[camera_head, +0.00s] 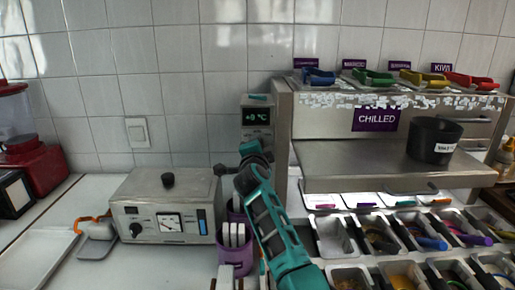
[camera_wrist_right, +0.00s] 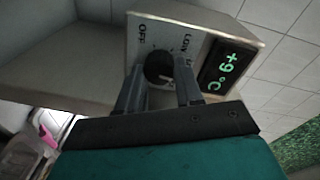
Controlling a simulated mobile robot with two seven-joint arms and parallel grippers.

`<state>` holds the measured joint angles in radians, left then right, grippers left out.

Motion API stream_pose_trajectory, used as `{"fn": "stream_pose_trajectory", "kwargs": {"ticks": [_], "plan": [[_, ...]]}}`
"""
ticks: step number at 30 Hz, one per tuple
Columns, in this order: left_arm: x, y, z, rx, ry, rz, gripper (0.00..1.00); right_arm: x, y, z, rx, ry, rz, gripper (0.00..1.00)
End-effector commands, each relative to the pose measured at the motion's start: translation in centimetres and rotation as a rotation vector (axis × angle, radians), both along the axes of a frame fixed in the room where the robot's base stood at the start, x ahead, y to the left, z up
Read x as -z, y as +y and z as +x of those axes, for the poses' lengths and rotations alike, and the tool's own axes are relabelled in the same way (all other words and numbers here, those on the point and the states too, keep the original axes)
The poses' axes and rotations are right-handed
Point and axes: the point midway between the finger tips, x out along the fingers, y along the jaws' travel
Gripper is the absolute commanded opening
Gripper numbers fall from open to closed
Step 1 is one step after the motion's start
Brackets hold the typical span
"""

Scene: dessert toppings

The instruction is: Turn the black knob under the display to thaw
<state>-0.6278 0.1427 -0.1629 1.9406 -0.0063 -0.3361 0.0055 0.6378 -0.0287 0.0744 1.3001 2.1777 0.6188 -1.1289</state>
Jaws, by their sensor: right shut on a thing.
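The display (camera_head: 256,118) is on a small grey control box at the left end of the steel chilled unit. It also shows in the right wrist view (camera_wrist_right: 227,68), with green digits reading about +9 °C. The black knob (camera_wrist_right: 158,66) sits beside it on the panel, with OFF and LOW printed around it and another label partly hidden. My right gripper (camera_wrist_right: 160,85) is shut on the knob, one finger on each side. In the head view my right gripper (camera_head: 250,152) is just below the display and hides the knob. My left gripper is not in view.
The steel unit (camera_head: 340,152) with its shelf stands right of my teal arm. A black tub (camera_head: 434,139) is on that shelf. Topping bins (camera_head: 333,238) lie below. A grey device (camera_head: 165,203) with its own knobs and purple cups (camera_head: 235,256) stand to the left.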

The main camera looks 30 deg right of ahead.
Motion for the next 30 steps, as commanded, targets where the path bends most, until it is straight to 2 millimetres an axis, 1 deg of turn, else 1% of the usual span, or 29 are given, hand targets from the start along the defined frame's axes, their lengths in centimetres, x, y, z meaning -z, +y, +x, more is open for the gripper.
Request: {"fn": "stream_pose_trajectory", "kwargs": {"ticks": [30], "plan": [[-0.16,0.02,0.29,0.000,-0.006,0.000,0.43,0.18,-0.15,-0.11,0.002,-0.418,0.872,0.05]]}}
